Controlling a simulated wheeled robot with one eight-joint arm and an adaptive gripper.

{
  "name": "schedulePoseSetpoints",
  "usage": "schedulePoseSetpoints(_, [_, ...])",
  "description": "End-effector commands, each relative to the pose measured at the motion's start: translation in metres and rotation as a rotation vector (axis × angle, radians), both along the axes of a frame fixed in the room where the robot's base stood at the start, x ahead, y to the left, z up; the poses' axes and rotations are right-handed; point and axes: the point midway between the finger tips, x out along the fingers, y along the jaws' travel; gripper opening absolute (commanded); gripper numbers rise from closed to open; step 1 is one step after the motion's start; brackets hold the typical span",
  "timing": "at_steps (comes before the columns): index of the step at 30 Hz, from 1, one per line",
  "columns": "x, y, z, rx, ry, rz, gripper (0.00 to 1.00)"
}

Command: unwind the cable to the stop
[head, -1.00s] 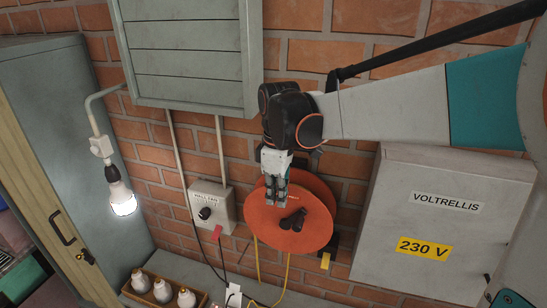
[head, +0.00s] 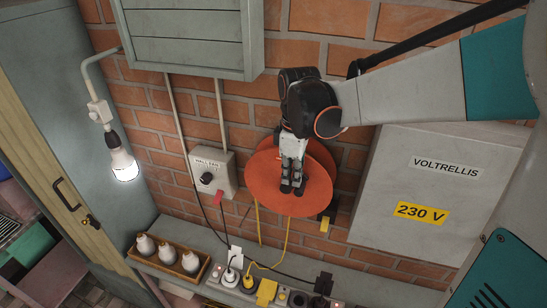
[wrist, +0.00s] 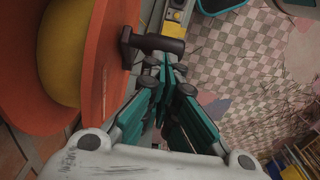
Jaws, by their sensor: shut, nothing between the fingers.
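The orange cable reel (head: 268,195) is mounted on the brick wall. In the wrist view its orange flange (wrist: 102,50) and yellow cable winding (wrist: 62,45) show at left. A dark crank handle (wrist: 158,43) sticks out from the flange, just beyond my fingertips. My gripper (head: 291,188) is in front of the reel and hides the handle in the head view. In the wrist view my gripper (wrist: 170,72) is shut and empty, its fingertips close to the handle; contact cannot be told. Yellow cable (head: 286,240) hangs from the reel toward the bench. I cannot make out a stop.
A grey electrical box (head: 440,190) stands right of the reel; a switch box (head: 214,172) is at left. Below, a grey bench (head: 190,235) carries a tray of bulbs (head: 165,255) and several plugs (head: 248,281). A lit bulb (head: 123,165) hangs at left.

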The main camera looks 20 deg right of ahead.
Motion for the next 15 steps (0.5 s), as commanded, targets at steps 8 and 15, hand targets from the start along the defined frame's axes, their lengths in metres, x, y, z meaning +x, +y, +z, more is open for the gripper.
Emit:
schedulePoseSetpoints(8, [-0.003, -0.003, -0.002, 0.000, 0.000, 0.000, 0.00])
schedulePoseSetpoints(15, [0.001, 0.002, 0.007, 0.000, 0.000, 0.001, 0.00])
